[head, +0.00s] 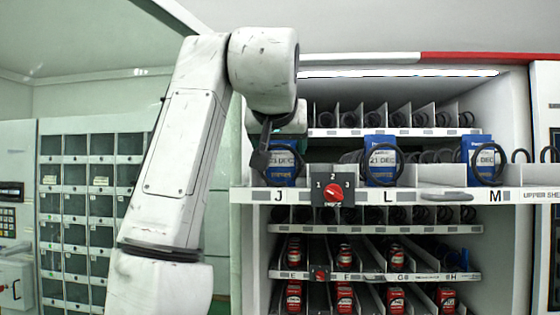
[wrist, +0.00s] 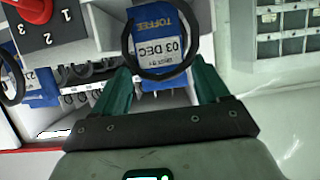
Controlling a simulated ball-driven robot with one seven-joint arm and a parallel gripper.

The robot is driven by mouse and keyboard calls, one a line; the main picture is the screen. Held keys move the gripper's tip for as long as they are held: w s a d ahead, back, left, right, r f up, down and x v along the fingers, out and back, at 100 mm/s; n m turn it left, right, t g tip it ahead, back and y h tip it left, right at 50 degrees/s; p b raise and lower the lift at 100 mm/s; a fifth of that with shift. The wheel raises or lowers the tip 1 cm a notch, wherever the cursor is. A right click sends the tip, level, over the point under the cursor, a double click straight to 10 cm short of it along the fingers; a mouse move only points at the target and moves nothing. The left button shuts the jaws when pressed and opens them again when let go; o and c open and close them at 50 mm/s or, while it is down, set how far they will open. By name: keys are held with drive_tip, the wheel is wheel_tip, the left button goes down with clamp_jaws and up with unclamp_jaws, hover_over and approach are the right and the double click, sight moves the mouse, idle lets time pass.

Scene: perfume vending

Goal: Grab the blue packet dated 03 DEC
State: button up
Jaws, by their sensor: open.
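The blue packet dated 03 DEC (wrist: 171,30) appears upside down at the top middle of the wrist view, marked TOFFEE. A black coil loops in front of it. In the head view the same packet (head: 286,174) stands at slot J on the upper shelf, partly covered by my arm. My gripper (wrist: 162,82) is open, its two green fingers spread to either side below the packet in the wrist view. Nothing is held between them. In the head view my gripper is largely hidden by the arm.
A red knob (head: 335,191) sits on the shelf front, right of J. Red cans (head: 344,254) fill lower shelves. A grid of compartments (head: 76,205) stands left.

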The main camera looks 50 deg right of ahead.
sight(281, 148)
drive_tip(key=shift+w+d+p, duration=0.25)
drive_tip(key=shift+d+p, duration=0.05)
drive_tip(key=p+x, duration=0.1)
drive_tip(key=x, duration=0.2)
drive_tip(key=shift+w+d+r+p, duration=0.1)
drive_tip(key=shift+w+d+p, duration=0.15)
drive_tip(key=shift+p, duration=0.15)
drive_tip(key=shift+w+d+f, duration=0.25)
drive_tip(key=shift+f, duration=0.05)
drive_tip(key=c, duration=0.7)
drive_tip(key=shift+c, duration=0.3)
drive_tip(key=shift+r, duration=0.15)
